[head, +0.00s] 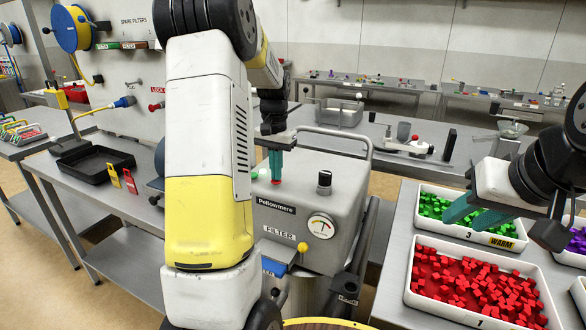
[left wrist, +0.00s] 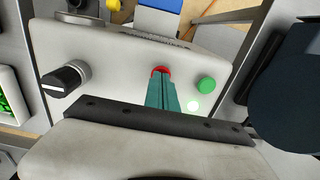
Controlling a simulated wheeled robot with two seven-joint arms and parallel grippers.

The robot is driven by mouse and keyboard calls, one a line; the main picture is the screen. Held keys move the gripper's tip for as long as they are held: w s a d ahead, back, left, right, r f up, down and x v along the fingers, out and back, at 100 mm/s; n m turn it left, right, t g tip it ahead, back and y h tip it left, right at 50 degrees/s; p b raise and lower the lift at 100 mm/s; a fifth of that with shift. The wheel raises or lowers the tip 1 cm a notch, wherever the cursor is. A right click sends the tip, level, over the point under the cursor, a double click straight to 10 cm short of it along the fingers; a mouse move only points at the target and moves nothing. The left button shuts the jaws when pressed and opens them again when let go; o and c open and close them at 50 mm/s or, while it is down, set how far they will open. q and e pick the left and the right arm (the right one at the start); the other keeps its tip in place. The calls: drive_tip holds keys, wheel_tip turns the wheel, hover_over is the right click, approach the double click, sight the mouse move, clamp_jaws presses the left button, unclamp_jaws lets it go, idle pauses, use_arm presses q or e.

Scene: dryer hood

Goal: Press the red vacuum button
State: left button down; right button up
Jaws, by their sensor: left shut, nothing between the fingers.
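The grey Pellowmere unit (head: 345,200) stands in the middle of the head view. Its red button (head: 276,181) shows just below the teal fingertips of my left gripper (head: 276,177). In the left wrist view the red button (left wrist: 160,69) peeks out past the tips of the shut left fingers (left wrist: 161,80), partly hidden by them. Whether the tips touch it or hover just above, I cannot tell. A green button (left wrist: 206,84) and a lit whitish lamp (left wrist: 193,106) sit beside it. My right gripper (head: 474,214) is empty, fingers apart, above the trays at right.
The unit also has a black knob (head: 324,182), a gauge (head: 320,226), a yellow ball knob (head: 303,247) and a handle rail (head: 345,136). Trays of red pieces (head: 412,285) and green pieces (head: 424,188) stand at right. A black tray (head: 92,172) lies on the left bench.

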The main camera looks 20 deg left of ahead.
use_arm(q)
drive_tip(key=shift+f, duration=0.1)
drive_tip(key=shift+s+f, duration=0.25)
drive_tip(key=shift+f, duration=1)
wheel_tip(320, 180, up, 15)
drive_tip(key=shift+w+r, duration=0.2)
drive_tip(key=shift+w, duration=0.05)
idle(0.3)
